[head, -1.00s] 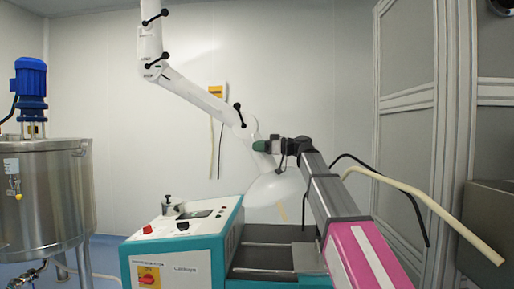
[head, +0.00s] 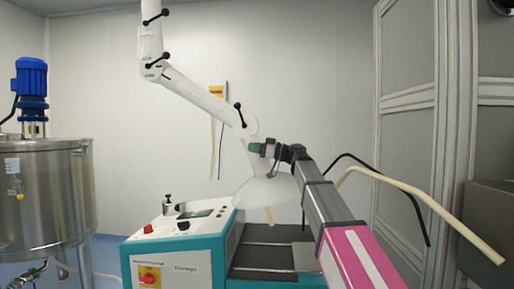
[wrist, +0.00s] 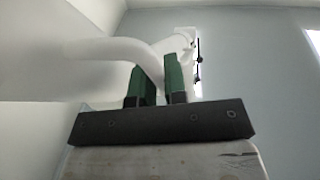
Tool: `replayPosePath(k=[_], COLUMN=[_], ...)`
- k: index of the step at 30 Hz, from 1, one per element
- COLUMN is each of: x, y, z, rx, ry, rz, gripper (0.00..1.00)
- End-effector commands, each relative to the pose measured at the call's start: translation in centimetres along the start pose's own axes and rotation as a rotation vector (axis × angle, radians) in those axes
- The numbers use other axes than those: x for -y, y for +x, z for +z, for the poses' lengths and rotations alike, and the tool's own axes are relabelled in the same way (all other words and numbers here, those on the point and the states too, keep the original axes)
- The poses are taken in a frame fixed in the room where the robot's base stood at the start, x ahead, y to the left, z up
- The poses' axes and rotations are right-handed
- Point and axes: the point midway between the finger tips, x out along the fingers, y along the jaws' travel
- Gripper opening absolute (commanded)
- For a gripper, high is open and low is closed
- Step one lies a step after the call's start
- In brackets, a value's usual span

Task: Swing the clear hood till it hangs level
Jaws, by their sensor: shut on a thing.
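The clear hood (head: 266,191) is a translucent, whitish dome at the lower end of a white jointed extraction arm (head: 192,92). It hangs above the machine's dark bed and looks close to level in the head view. My gripper (head: 256,148) is at the hood's neck, just above the dome. In the wrist view the green fingers (wrist: 161,84) are closed around a curved white tube at the hood (wrist: 45,70), which fills the left side. The exact contact between the fingers is partly hidden.
A teal and white machine (head: 178,255) with knobs and a red switch stands below the hood. A steel tank (head: 42,190) with a blue motor is at left. Grey framed panels (head: 405,110) stand at right. Pale and black hoses (head: 425,200) stick out beside my arm.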

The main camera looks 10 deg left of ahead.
Motion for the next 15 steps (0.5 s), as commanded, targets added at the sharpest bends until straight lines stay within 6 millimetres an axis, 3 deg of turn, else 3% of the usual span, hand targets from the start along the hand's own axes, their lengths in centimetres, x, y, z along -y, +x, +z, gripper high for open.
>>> replayPosePath(k=[7,15], x=[0.4,0.5], y=[1.6,2.2], z=[1.0,1.1], rx=[-0.186,-0.253], ry=[0.037,0.05], rz=[0.011,0.017], gripper=[0.0,0.0])
